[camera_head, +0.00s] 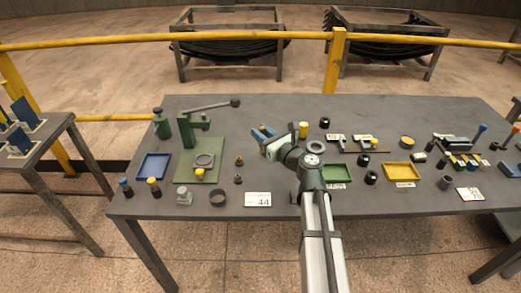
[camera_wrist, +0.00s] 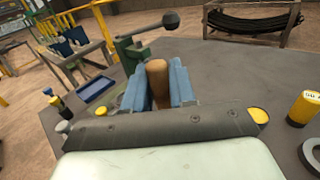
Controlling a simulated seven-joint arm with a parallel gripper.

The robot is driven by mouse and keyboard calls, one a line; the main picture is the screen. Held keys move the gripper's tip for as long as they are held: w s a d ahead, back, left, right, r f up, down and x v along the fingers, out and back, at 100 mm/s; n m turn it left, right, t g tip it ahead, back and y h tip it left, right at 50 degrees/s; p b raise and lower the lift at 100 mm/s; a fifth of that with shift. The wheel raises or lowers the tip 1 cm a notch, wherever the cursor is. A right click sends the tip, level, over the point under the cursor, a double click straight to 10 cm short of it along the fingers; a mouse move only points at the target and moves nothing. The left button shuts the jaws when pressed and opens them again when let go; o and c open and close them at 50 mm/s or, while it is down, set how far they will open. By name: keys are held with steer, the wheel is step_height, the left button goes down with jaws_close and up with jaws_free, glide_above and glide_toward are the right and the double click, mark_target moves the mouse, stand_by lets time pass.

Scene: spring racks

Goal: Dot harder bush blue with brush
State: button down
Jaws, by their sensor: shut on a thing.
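My gripper (camera_head: 264,134) has blue fingers and is raised over the back middle of the table. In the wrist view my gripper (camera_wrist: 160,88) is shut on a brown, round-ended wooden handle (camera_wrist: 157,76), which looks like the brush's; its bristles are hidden. Several small dark cylinders that look like bushes stand right of my arm, one at the back (camera_head: 324,122) and one near the green tray (camera_head: 371,177). Which bush is harder I cannot tell. A small bottle with a blue cap (camera_head: 125,188) stands at the front left.
A green lever press (camera_head: 190,130) stands left of my gripper. Blue (camera_head: 141,175), green (camera_head: 337,183) and yellow (camera_head: 402,182) trays lie on the table. A yellow-capped bottle (camera_head: 153,187), a glass jar (camera_head: 183,197) and a card reading 44 (camera_head: 258,199) are in front. Colored-handled tools crowd the right.

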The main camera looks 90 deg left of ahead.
steer(key=w+a+f+m+t+y, duration=0.1)
steer(key=w+a+m+t+y, duration=0.3)
steer(key=w+a+m+t, duration=0.45)
steer(key=shift+w+d+f+n, duration=0.2)
steer(key=shift+d+f+n, duration=0.15)
steer(key=shift+f, duration=0.65)
steer(key=shift+w+d+f+n, duration=0.2)
steer(key=shift+f+n, duration=0.3)
steer(key=shift+f, duration=0.55)
steer(key=shift+w+d+f+n, duration=0.2)
steer(key=shift+d+f+n, duration=0.15)
steer(key=shift+f, duration=0.65)
steer(key=shift+f, duration=0.5)
step_height(320, 180, up, 7)
stand_by(0.5)
